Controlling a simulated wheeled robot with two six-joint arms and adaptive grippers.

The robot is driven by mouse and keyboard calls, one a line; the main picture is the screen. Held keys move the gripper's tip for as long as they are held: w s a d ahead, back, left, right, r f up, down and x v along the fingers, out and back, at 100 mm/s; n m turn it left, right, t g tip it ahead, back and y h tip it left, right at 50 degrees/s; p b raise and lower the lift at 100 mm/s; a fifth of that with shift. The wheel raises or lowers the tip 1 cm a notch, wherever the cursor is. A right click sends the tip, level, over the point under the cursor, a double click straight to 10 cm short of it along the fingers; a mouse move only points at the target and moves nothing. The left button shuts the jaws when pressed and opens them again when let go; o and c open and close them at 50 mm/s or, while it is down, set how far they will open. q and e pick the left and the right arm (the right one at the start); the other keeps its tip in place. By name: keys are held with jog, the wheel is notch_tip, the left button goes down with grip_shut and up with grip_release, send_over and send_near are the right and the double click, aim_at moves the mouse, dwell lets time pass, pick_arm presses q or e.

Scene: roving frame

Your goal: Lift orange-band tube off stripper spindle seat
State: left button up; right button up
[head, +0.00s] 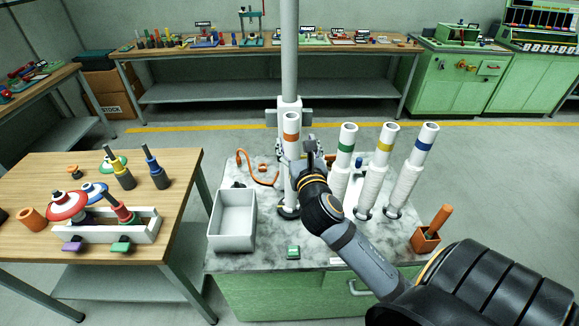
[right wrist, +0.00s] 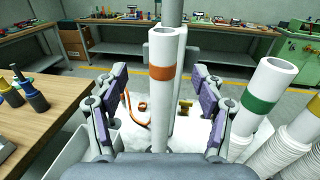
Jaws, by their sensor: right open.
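The orange-band tube (head: 291,130) stands upright on the marble-topped bench, its base on a dark round seat (head: 287,211). In the right wrist view the tube (right wrist: 162,100) rises between the two spread fingers. My right gripper (head: 308,150) is beside the tube's upper part in the head view, partly hidden by my own wrist. In the right wrist view my right gripper (right wrist: 160,88) is open, with a gap on both sides of the tube. The tube's lower part is partly hidden by my arm and gripper. My left gripper is not in view.
Tubes with green (head: 346,148), yellow (head: 383,147) and blue (head: 421,146) bands lean close on the right. A grey bin (head: 233,243) stands left of the orange-band tube. An orange cord (head: 262,172) lies behind. A grey post (head: 290,50) rises just behind.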

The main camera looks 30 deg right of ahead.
aim_at(293, 125)
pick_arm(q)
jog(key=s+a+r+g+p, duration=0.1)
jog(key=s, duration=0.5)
pick_arm(e)
jog(key=x, duration=0.4)
jog(key=shift+r, duration=0.25)
jog(key=shift+p+x, duration=0.4)
jog(key=shift+x, duration=0.5)
jog(key=shift+w+d+r+p, duration=0.25)
jog(key=shift+w+d+p, duration=0.1)
jog(key=shift+d+p, duration=0.1)
jog(key=x, duration=0.2)
jog(key=shift+w+f, duration=0.25)
jog(key=shift+w+d+f, duration=0.2)
jog(key=shift+w, duration=0.15)
jog(key=shift+s+a+r, duration=0.1)
jog(key=shift+s+r, duration=0.05)
jog(key=shift+s, duration=0.05)
jog(key=c, duration=0.4)
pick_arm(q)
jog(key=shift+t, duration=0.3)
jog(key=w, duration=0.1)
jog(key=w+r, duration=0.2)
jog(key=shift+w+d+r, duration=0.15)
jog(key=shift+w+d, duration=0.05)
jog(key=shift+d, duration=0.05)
pick_arm(e)
grip_shut()
